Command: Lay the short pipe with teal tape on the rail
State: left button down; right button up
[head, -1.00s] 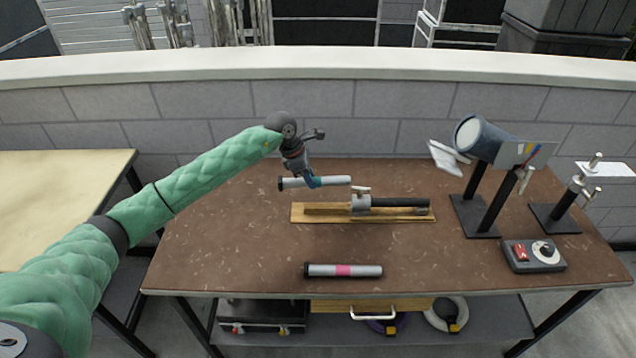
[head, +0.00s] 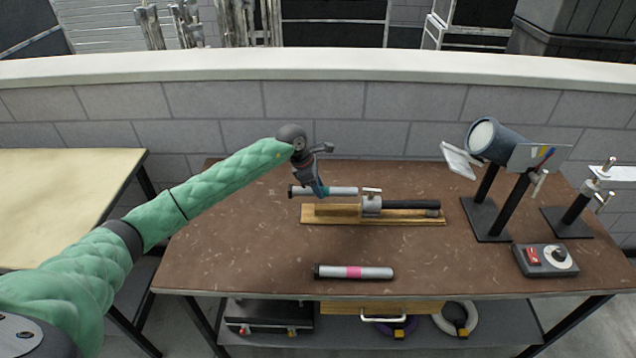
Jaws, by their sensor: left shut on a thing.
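The short grey pipe (head: 342,191) has a black end at its left and teal tape near its middle, mostly covered by my fingers. My left gripper (head: 319,191) is shut on it at the tape and holds it roughly level. The pipe appears just above or behind the left part of the rail (head: 325,211), a wooden strip on a lighter board; I cannot tell whether they touch. A metal clamp (head: 371,203) with a dark rod (head: 410,204) sits on the rail's right part. My right gripper is out of view.
A similar pipe with pink tape (head: 375,273) lies near the table's front edge. A lamp (head: 495,141) on a stand, a control box (head: 545,260) and another stand (head: 567,222) occupy the right side. The brown tabletop (head: 230,245) is clear at left.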

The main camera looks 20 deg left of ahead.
pick_arm(q)
jog(key=shift+f, duration=0.45)
jog(key=shift+a, duration=0.1)
jog(key=shift+b, duration=0.4)
jog(key=shift+b, duration=0.4)
dwell(0.5)
